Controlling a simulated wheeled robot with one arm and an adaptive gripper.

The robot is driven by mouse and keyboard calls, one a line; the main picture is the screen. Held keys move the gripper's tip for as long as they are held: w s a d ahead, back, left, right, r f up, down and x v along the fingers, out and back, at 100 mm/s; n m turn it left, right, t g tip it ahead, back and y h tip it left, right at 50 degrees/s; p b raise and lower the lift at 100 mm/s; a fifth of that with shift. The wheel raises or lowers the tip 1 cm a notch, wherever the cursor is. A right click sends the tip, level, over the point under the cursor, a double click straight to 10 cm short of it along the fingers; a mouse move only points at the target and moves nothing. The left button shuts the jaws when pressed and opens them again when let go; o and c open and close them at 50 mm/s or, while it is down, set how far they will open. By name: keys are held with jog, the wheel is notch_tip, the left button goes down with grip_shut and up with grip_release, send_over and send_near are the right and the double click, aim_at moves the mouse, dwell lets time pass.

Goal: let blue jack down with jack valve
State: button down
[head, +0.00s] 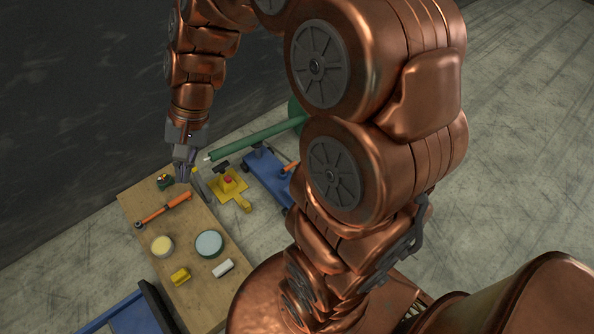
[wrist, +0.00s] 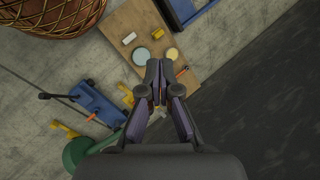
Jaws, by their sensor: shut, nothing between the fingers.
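The blue jack (head: 262,167) is on the floor beyond the wooden table in the head view, partly hidden by my arm. In the wrist view the blue jack (wrist: 100,106) lies left of my fingers, with a dark bar at its left. A small orange piece (head: 289,167) shows at the jack; it also shows in the wrist view (wrist: 91,117). I cannot tell whether it is the jack valve. My gripper (head: 183,170) is shut and empty, high above the table's far end and apart from the jack. Its fingertips meet in the wrist view (wrist: 157,82).
The wooden table (head: 190,235) holds an orange-handled tool (head: 165,208), round tins and small blocks. A yellow piece with a red top (head: 228,181) is between table and jack. A green pole (head: 260,137) slants near my gripper. A dark wall (head: 80,100) stands behind.

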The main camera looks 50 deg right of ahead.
jog(key=w+d+f+m+t+y+b, duration=0.2)
jog(key=w+d+f+m+b, duration=0.15)
jog(key=w+f, duration=0.45)
jog(key=w+d+f+m+t+h+b, duration=0.1)
jog(key=w+d+f+m+t+b, duration=0.4)
jog(key=w+d+f+m+b, duration=0.9)
jog(key=d+f+m+t+h+b, duration=0.1)
jog(key=d+f+m+h, duration=0.3)
jog(key=d+f, duration=1.7)
jog(key=s+d+f+m+h+b, duration=0.1)
jog(key=s+d+f+m+b, duration=0.3)
jog(key=d+f, duration=0.55)
jog(key=s+d+f+m+h+b, duration=0.2)
jog(key=s+d+f+m, duration=0.35)
jog(key=f, duration=0.65)
jog(key=w+d+f+n+b, duration=0.1)
jog(key=w+f+b, duration=0.3)
jog(key=w+f, duration=0.4)
jog(key=shift+w+d+f+g, duration=0.3)
jog(key=shift+w+d+g, duration=0.1)
jog(key=shift+w, duration=0.1)
jog(key=shift+w, duration=0.1)
